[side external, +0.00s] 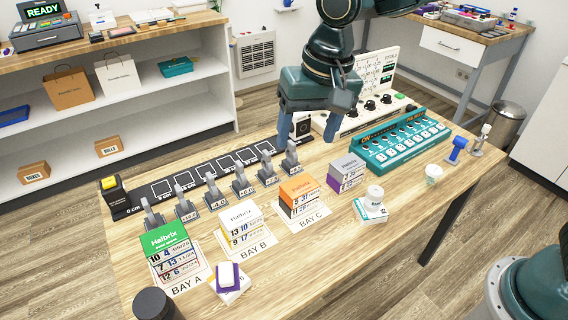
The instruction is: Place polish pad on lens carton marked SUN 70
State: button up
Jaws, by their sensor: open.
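A small block with a white top and purple sides (227,276), which looks like the polish pad, rests on a flat white carton (240,289) at the table's front, by BAY A. No SUN 70 marking is readable on any carton. A white-topped teal carton (371,213) lies right of BAY C with a white jar (375,195) on it. A grey-topped purple carton (347,171) stands behind it. My gripper (308,133) is open and empty, pointing down above the table's back middle, well away from the pad.
Carton stacks stand at BAY A (168,250), BAY B (243,226) and BAY C (300,194), with grey upright pieces (241,184) behind. A teal panel (398,145) is at right. A dark cylinder (153,303) is at front left. The front right tabletop is clear.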

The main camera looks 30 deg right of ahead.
jog(key=s+d+r+n+t, duration=0.1)
jog(key=s+d+t, duration=0.1)
jog(key=s+d, duration=0.8)
jog(key=s+d+r+n+t+h, duration=0.1)
jog(key=s+d+r, duration=0.1)
jog(key=s+d, duration=0.9)
jog(key=shift+s+d+r+n+t, duration=0.15)
jog(key=shift+s+r+n+t, duration=0.15)
jog(key=shift+n+t, duration=0.1)
jog(key=shift+w, duration=0.1)
